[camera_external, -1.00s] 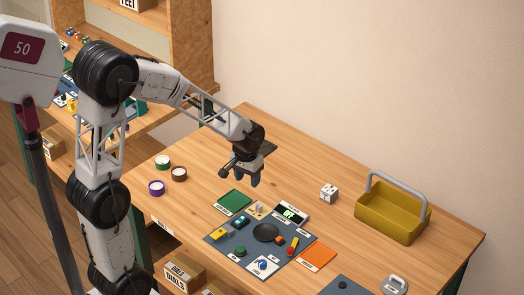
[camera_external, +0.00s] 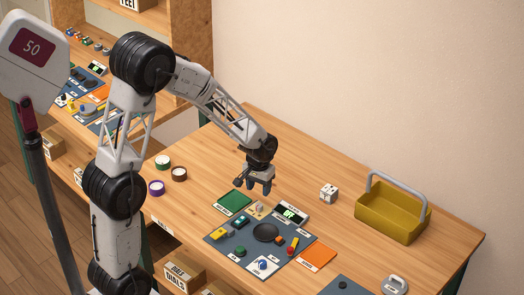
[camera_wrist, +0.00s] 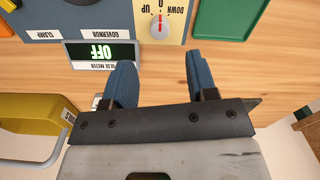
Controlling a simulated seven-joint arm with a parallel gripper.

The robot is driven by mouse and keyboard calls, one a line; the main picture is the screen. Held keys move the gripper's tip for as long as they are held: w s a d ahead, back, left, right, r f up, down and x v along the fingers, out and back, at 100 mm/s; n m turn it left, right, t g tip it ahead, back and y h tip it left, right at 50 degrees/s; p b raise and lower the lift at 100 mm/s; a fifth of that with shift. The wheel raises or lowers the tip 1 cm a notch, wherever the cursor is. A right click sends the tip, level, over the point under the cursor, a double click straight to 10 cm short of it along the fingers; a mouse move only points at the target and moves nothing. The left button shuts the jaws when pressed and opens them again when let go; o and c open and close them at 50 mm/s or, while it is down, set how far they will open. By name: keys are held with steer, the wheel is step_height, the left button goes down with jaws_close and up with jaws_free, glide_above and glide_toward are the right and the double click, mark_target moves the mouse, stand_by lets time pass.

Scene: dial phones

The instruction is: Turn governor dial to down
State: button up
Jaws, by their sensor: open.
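The governor dial (camera_wrist: 159,27) is a pale round knob with a red mark, at the top of the wrist view on a beige plate. Upside-down words DOWN, 0 and UP sit around it, and the red mark points toward the 0. A GOVERNOR label (camera_wrist: 105,32) is beside the plate. In the external view the small dial plate (camera_external: 257,209) lies at the back of the dark panel (camera_external: 216,235). My gripper (camera_external: 259,188) is open and empty above the table behind the plate. Its blue fingers (camera_wrist: 159,72) show apart in the wrist view, clear of the dial.
A meter display (camera_external: 291,213) reading OFF stands right of the dial plate, and a green pad (camera_external: 234,201) lies left. Other controls crowd the dark panel. A white die (camera_external: 329,193) and a yellow caddy (camera_external: 385,215) stand to the right. The table behind is clear.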

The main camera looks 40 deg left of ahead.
mark_target(259, 205)
steer(key=shift+f, duration=0.1)
steer(key=shift+f, duration=3.8)
steer(key=c, duration=0.9)
steer(key=shift+c, duration=0.2)
